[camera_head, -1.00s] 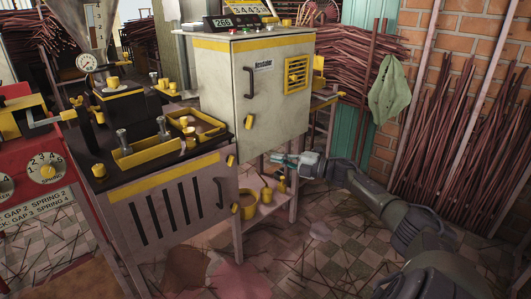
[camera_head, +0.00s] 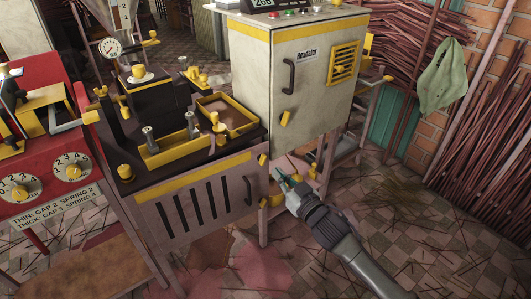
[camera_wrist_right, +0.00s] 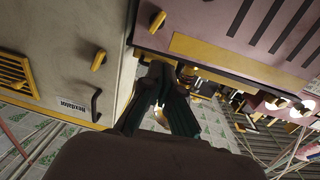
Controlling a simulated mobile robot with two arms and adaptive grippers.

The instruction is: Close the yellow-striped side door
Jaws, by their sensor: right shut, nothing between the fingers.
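The yellow-striped side door (camera_head: 195,205) is a pinkish-grey panel with dark slots and a dark handle (camera_head: 247,190) near its right edge. It fronts the black machine, and I cannot tell how far ajar it is. A small yellow latch (camera_head: 262,160) is by its top right corner. My right gripper (camera_head: 279,174) is shut and empty, just right of the handle edge and below the cream cabinet. In the right wrist view, its dark fingers (camera_wrist_right: 163,78) point toward the striped door (camera_wrist_right: 230,50); contact is unclear. My left gripper is out of view.
The cream cabinet (camera_head: 310,75) stands behind and right of the door, with its own dark handle (camera_head: 288,76). The red machine (camera_head: 60,170) is at left. Stick bundles (camera_head: 490,130) lean at the right wall. Tiled floor (camera_head: 370,215) is open at right, with scattered sticks.

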